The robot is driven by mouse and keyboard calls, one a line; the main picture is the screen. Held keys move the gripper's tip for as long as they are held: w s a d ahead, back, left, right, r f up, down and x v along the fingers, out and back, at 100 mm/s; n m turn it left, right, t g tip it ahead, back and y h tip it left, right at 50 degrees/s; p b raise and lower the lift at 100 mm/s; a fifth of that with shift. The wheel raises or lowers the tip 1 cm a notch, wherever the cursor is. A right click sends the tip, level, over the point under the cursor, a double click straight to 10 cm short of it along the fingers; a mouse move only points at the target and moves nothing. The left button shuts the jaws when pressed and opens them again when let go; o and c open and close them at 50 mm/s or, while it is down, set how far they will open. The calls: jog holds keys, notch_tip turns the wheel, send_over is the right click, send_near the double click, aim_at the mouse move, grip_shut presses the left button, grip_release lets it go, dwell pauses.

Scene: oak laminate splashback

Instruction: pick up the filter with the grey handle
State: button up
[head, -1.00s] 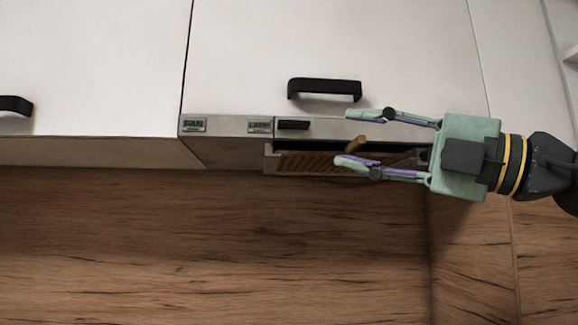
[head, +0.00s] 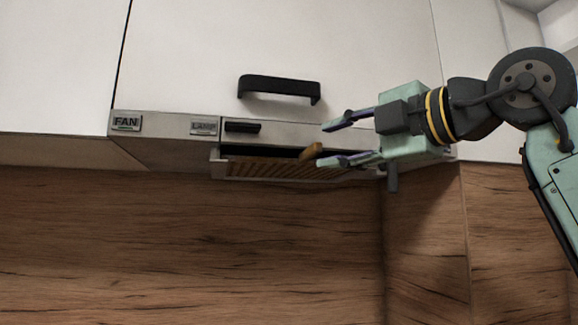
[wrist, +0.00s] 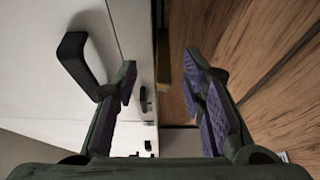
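The underside of the range hood holds a brown slatted filter (head: 265,169) in a pale frame, tilted down at the front. A brown knob-like handle (head: 312,151) stands on it. A short dark grey peg (head: 392,178) hangs beneath my gripper's body; I cannot tell whether it is the grey handle or part of my gripper. My gripper (head: 323,145) is open and empty at the hood's front, its upper finger before the front strip and its lower finger by the brown handle. In the wrist view the open fingers (wrist: 160,62) flank the hood edge. No grey handle shows clearly.
White cabinet doors (head: 190,50) with a black handle (head: 280,86) rise above the hood. The hood's front strip carries a FAN label (head: 126,123), a lamp label (head: 204,127) and a small black switch (head: 243,127). The wooden splashback (head: 200,250) below is clear.

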aim_at(320, 150)
jog(key=p+x, duration=0.1)
jog(key=x, duration=0.3)
jog(key=shift+f, duration=0.15)
jog(key=shift+c, duration=0.5)
grip_shut()
